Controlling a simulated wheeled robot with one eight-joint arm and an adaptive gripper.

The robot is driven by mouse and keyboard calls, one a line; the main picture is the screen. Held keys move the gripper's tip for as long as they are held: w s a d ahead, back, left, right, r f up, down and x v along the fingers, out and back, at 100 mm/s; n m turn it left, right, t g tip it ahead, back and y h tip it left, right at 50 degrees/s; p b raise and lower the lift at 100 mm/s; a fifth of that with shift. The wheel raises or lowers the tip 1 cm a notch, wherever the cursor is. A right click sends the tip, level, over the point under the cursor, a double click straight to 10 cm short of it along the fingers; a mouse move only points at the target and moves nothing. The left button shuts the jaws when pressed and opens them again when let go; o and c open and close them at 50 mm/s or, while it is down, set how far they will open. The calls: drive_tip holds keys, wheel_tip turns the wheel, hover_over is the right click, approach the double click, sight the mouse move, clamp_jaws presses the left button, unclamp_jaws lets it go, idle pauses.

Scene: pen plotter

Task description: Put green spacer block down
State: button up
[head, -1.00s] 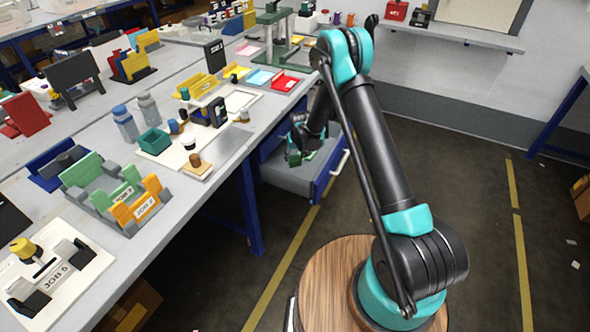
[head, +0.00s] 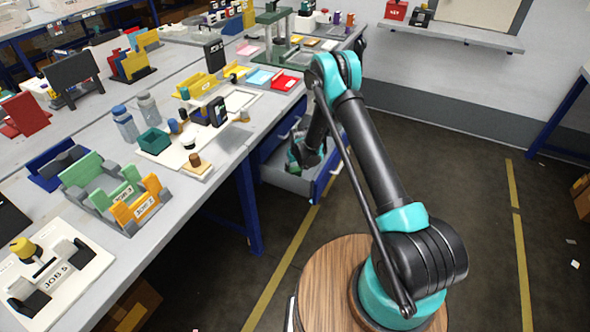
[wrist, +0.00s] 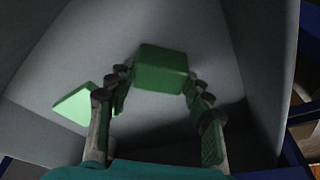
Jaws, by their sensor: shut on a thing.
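The green spacer block (wrist: 161,69) shows between the fingertips of my gripper (wrist: 158,86) in the wrist view. My gripper is shut on it, over the grey interior of an open drawer (wrist: 120,25). A lighter green piece (wrist: 76,107) lies left of the fingers in the drawer, partly hidden by the left finger. In the head view my gripper (head: 301,157) is down at the open drawer (head: 285,178) under the bench, and the held block cannot be made out clearly. Whether the block touches the drawer floor cannot be told.
The drawer's blue front (head: 326,172) with its handle stands out from the bench. The bench top (head: 232,140) above carries a green tray (head: 154,141), bottles and job fixtures close to my arm. The floor right of the drawer is clear.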

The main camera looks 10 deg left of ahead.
drive_tip(key=o, duration=1.2)
drive_tip(key=v, duration=1.2)
drive_tip(key=s+d+r+m, duration=0.1)
drive_tip(key=s+d+r, duration=0.5)
drive_tip(key=d+r, duration=0.35)
drive_tip(key=s+d+r+m, duration=0.1)
drive_tip(key=s+d+r, duration=0.65)
drive_tip(key=r, duration=0.25)
drive_tip(key=s+d+m, duration=0.1)
drive_tip(key=s+d, duration=0.2)
drive_tip(key=s, duration=0.4)
drive_tip(key=s+d+r+m+t, duration=0.1)
drive_tip(key=s+d, duration=0.3)
drive_tip(key=s, duration=0.3)
drive_tip(key=s+d+r+m+h, duration=0.1)
drive_tip(key=s+d, duration=0.3)
drive_tip(key=s, duration=0.3)
drive_tip(key=shift+s, duration=0.3)
drive_tip(key=shift+d, duration=0.15)
